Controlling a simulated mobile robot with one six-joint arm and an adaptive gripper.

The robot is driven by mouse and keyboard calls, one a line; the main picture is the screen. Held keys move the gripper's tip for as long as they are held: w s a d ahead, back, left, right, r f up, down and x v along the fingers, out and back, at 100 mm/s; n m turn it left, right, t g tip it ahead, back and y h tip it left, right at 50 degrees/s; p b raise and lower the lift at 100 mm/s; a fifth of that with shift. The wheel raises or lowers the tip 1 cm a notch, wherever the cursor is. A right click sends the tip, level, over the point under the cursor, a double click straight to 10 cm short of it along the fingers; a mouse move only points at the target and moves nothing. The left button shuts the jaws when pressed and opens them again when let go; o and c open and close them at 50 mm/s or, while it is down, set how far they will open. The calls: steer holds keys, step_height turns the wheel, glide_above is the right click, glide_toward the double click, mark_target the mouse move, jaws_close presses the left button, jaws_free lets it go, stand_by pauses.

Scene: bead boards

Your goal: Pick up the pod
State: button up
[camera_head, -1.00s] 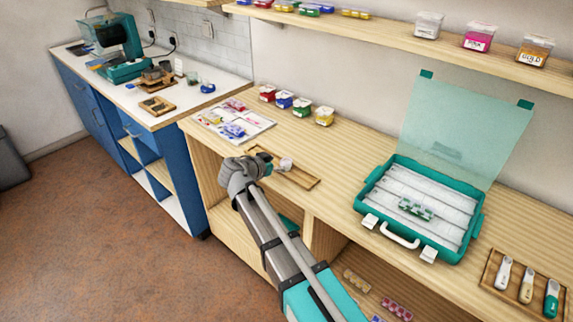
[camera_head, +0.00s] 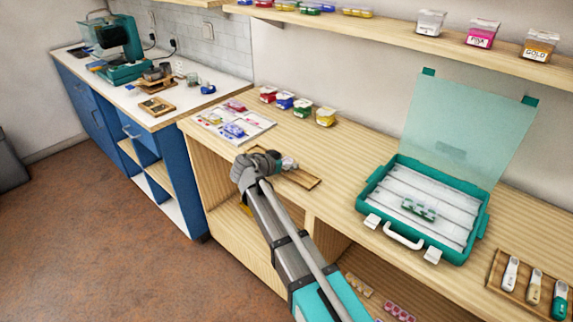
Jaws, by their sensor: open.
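My gripper (camera_head: 281,161) is over the wooden tray (camera_head: 304,181) on the light wooden bench, at the end of my outstretched arm. Its jaws are open, but they are small and partly hidden behind my wrist. A small pale item (camera_head: 289,164) shows right at the fingertips, above or on the tray. I cannot tell whether it is the pod or part of the gripper, nor whether it is touched. No other thing can be told for certain as the pod.
A teal open case (camera_head: 366,205) stands to the right. Several lidded bead tubs (camera_head: 302,108) and a white board (camera_head: 258,126) lie behind and left. A tool tray (camera_head: 497,277) is at far right. A teal machine (camera_head: 122,70) stands on the left counter. Bench between tray and case is clear.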

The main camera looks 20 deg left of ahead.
steer(key=c, duration=1)
steer(key=shift+r, duration=0.15)
step_height(320, 180, up, 3)
steer(key=p, duration=0.3)
steer(key=s+r+p, duration=0.3)
steer(key=s, duration=0.1)
steer(key=s+a+r+p, duration=0.1)
steer(key=s+r+p, duration=0.2)
steer(key=s, duration=0.2)
steer(key=s+a+r+p, duration=0.1)
steer(key=s+r+p, duration=0.2)
steer(key=s+p, duration=0.1)
steer(key=shift+s+a+r, duration=0.25)
steer(key=shift+s+r, duration=0.1)
steer(key=shift+s, duration=0.05)
